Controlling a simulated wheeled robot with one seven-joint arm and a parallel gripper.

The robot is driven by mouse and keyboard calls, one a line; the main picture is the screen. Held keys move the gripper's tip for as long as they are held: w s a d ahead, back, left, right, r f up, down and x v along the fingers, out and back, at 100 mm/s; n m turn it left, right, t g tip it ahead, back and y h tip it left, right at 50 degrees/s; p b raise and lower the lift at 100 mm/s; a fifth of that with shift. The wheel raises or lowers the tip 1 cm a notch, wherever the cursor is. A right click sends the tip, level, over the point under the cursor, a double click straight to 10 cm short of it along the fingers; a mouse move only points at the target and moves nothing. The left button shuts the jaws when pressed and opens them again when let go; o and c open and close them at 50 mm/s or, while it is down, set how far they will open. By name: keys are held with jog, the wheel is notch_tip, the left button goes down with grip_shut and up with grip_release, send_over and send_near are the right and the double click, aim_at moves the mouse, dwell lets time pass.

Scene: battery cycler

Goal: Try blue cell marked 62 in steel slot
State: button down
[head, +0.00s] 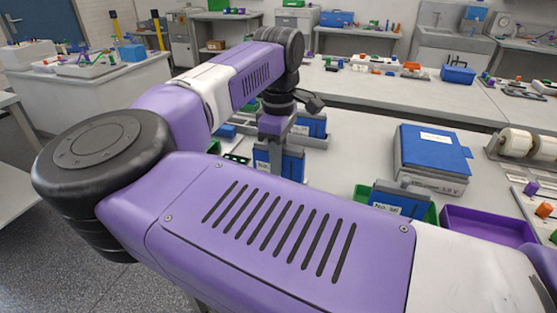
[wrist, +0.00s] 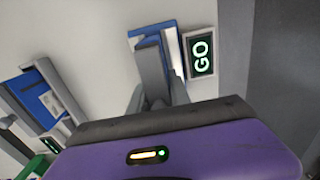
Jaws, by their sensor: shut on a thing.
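My gripper (wrist: 160,75) is shut on a blue cell (wrist: 152,30) in the wrist view, with the fingers hiding much of it. A lit display reading GO (wrist: 200,52) stands right beside this cell. The cell appears to be at a grey slot, but I cannot tell how deep it sits. Its number is not readable. Another blue cell (wrist: 44,100) with a pale label stands in a grey holder to the left. In the head view, my gripper (head: 277,124) is at blue cells in grey holders, partly hidden by my arm.
A blue cell (head: 400,201) with a partly readable number sits in a green tray (head: 431,214) at the front right. A purple tray (head: 490,224) is beside it. A grey box with a blue top (head: 432,148) stands behind. White table is clear between.

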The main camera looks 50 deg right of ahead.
jog(key=shift+f+b, duration=1.65)
jog(key=shift+f, duration=0.35)
dwell(1.5)
jog(key=shift+r, duration=0.15)
dwell(0.9)
jog(key=shift+r+p, duration=2.6)
jog(key=shift+r, duration=1.85)
